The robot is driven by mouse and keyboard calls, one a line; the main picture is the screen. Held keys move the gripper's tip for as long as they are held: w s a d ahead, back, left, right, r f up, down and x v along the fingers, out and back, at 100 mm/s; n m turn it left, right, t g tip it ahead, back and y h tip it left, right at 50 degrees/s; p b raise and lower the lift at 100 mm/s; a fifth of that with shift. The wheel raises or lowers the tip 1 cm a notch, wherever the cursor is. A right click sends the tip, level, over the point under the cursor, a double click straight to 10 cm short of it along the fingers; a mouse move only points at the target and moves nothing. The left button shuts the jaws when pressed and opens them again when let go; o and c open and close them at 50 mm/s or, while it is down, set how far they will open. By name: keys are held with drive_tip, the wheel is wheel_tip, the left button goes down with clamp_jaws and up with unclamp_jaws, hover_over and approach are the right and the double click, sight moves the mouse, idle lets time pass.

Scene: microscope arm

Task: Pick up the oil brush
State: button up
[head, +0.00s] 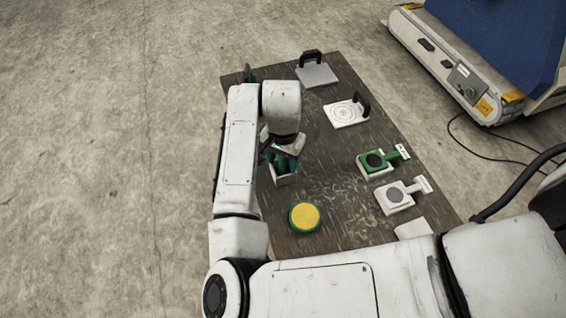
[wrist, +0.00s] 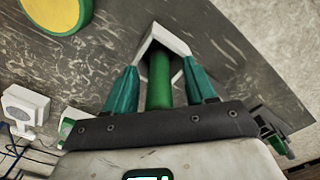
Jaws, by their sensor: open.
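A green upright cylinder (wrist: 160,80), apparently the oil brush's handle, stands in a white square holder (wrist: 166,38) in the wrist view. My gripper (wrist: 162,90) is open, with one teal finger on each side of the green cylinder. Small gaps seem to show between fingers and cylinder; contact cannot be told. The cylinder's lower end is hidden. In the head view my gripper (head: 284,163) is over the white holder (head: 285,180) at the table's left side, and my arm partly hides it.
The dark table (head: 330,185) also bears a yellow disc with green rim (head: 304,217), a green device (head: 376,161), a white device (head: 394,196), a white plate with rings (head: 343,114) and a grey plate with a black handle (head: 317,75). A blue-and-white machine (head: 470,70) stands beyond.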

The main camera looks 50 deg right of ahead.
drive_tip(key=shift+c, duration=0.2)
clamp_jaws()
idle(0.3)
wheel_tip(320, 180, up, 10)
drive_tip(key=shift+r+b, duration=0.1)
drive_tip(key=shift+b, duration=0.65)
